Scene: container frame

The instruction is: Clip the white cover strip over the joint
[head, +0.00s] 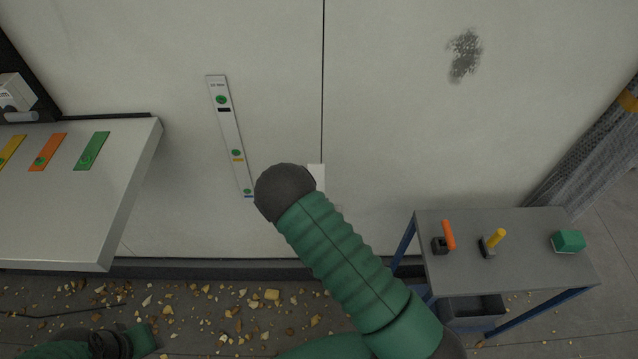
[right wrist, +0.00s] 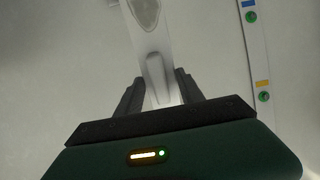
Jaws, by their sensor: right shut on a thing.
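The joint (head: 323,80) is a thin dark vertical line in the pale wall in the head view. A small part of the white cover strip (head: 317,174) shows beside my right arm, in line with the joint; I cannot tell whether it touches the wall. In the right wrist view my right gripper (right wrist: 157,82) is shut on the white piece (right wrist: 155,45), which extends upward out of frame and bears a grey oval. In the head view the right fingers are hidden behind my arm. Part of my left arm shows at the bottom left, its fingers out of sight.
A gauge strip (head: 230,135) with green dots is on the wall left of the joint. A pale bench (head: 75,215) with coloured plates stands left. A small grey table (head: 510,265) holding two handled tools and a green block stands right. Crumbs litter the floor.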

